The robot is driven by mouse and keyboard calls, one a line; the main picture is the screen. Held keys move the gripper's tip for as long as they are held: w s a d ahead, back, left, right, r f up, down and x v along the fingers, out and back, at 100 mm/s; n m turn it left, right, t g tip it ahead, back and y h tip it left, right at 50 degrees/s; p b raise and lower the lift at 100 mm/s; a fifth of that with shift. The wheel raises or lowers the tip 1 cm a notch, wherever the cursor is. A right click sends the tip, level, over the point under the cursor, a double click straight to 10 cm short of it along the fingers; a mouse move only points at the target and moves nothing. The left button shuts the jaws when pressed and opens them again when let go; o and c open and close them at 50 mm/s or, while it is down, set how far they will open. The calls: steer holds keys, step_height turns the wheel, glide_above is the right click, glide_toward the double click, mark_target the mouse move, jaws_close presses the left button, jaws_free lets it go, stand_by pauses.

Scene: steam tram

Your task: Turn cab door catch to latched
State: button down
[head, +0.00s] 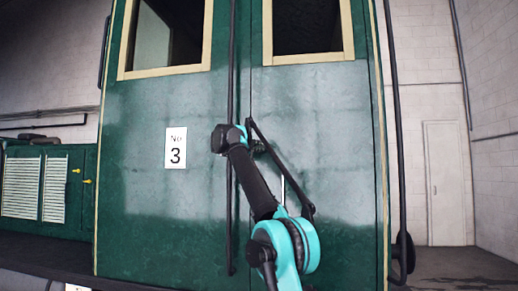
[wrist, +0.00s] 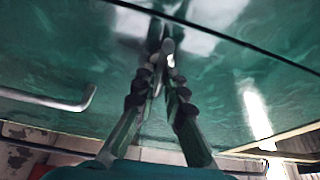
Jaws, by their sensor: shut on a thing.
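The cab door (head: 325,110) is a dark green panel with a cream-framed window, and it looks closed. My gripper (wrist: 163,78) is at the door's left edge. In the wrist view its two fingers are closed together on the cab door catch (wrist: 167,46), a small pale grey lever with a rounded end. Dark parts of its mount show behind the fingertips. In the head view my wrist and arm hide the catch and most of the gripper, so the catch's exact angle cannot be told.
A slim pale handle (head: 284,185) stands on the door right of my arm; a bent grey handle (wrist: 55,103) shows in the wrist view. A black vertical handrail (head: 231,215) runs close left of my wrist. A "No 3" plate (head: 175,148) is further left. Another rail (head: 397,150) stands right.

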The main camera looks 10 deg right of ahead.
steer(key=shift+m, duration=0.5)
steer(key=c, duration=1.6)
jaws_free()
steer(key=shift+s, duration=0.1)
steer(key=v, duration=1.1)
steer(key=shift+s+a+r, duration=0.15)
steer(key=shift+s+a, duration=0.1)
steer(key=shift+a, duration=0.05)
